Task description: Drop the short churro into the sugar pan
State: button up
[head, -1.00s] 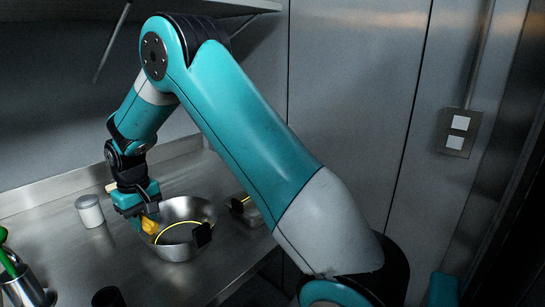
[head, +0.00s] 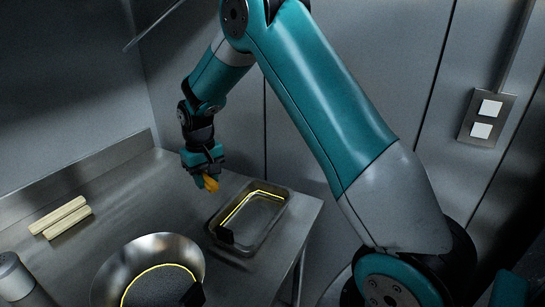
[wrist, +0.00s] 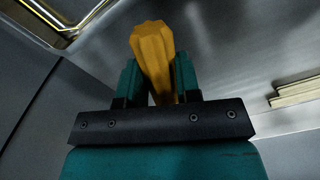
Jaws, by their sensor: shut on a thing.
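My gripper (head: 206,176) is shut on a golden-brown short churro (head: 211,184), whose end sticks out below the fingers. The wrist view shows the ridged churro (wrist: 152,48) between the two teal fingers. A rectangular metal pan (head: 274,224) with a yellow line inside and a black block on its near left side stands on the counter. The churro is up and to the left of this pan in the head view, not over its middle. A round metal bowl (head: 108,268) with a yellow line and a black block stands nearer.
Pale sticks (head: 60,217) lie on the steel counter at left, and also show in the wrist view (wrist: 296,93). A grey canister (head: 13,277) stands at lower left. The counter (head: 140,205) is bare between sticks and rectangular pan. Its right edge is just past that pan.

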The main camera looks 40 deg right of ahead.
jog(key=s+d+r+m+p, duration=0.4)
jog(key=s+d+m+p, duration=0.5)
jog(key=p, duration=0.3)
notch_tip(320, 180, down, 6)
jog(key=s+a+b, duration=0.1)
jog(key=b, duration=0.4)
jog(key=shift+f, duration=0.15)
jog(key=o, duration=1)
notch_tip(320, 180, up, 18)
jog(key=b, duration=0.2)
jog(key=shift+f+b, duration=0.25)
jog(key=shift+b, duration=0.05)
